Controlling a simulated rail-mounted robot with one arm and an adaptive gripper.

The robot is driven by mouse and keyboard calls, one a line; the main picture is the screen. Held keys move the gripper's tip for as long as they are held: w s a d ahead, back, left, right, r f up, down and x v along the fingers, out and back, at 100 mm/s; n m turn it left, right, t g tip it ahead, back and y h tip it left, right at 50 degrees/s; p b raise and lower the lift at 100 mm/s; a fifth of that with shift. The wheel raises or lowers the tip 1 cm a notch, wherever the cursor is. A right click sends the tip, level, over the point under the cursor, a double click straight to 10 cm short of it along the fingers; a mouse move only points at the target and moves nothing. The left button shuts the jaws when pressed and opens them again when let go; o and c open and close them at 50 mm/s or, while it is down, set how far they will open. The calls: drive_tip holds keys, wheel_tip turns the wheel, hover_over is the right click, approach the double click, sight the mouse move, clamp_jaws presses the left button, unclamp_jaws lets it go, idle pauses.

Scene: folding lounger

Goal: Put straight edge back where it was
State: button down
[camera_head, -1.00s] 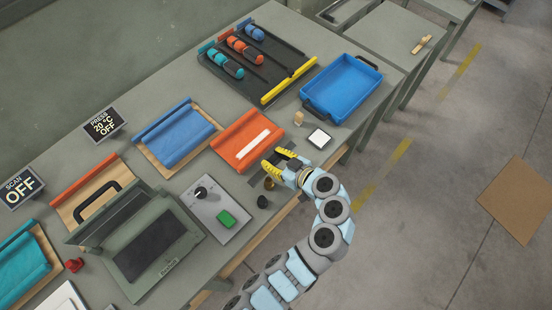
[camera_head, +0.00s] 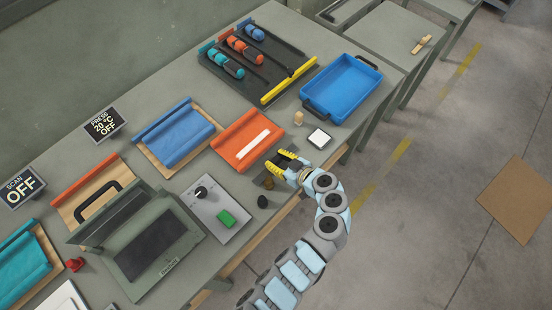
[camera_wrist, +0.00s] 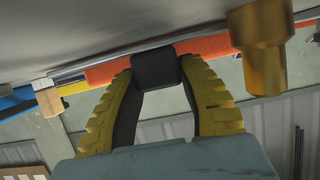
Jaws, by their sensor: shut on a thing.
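My gripper (camera_head: 280,162) is over the front part of the bench, right of the orange cloth. In the wrist view, its yellow ribbed fingers (camera_wrist: 157,75) are shut on a dark block (camera_wrist: 155,68). A thin silvery strip (camera_wrist: 80,78) runs behind the block; I cannot tell whether the two are joined or whether this is the straight edge. A white flat strip (camera_head: 253,143) lies on the orange cloth (camera_head: 232,141), apart from my gripper. A yellow bar (camera_head: 289,80) lies along the front edge of the black tool tray.
A brass post (camera_wrist: 260,50) is close right of the fingers in the wrist view. A blue tray (camera_head: 342,86) is behind; a grey press (camera_head: 150,245) is at left.

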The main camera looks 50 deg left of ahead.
drive_tip(key=shift+f, duration=0.15)
drive_tip(key=c, duration=0.7)
unclamp_jaws()
drive_tip(key=shift+r, duration=0.35)
drive_tip(key=v, duration=0.5)
drive_tip(key=b+v, duration=0.1)
drive_tip(key=v, duration=0.4)
drive_tip(key=shift+w+d+f, duration=0.15)
drive_tip(key=shift+f, duration=0.05)
drive_tip(key=shift+b+v, duration=0.3)
drive_tip(key=shift+v, duration=0.6)
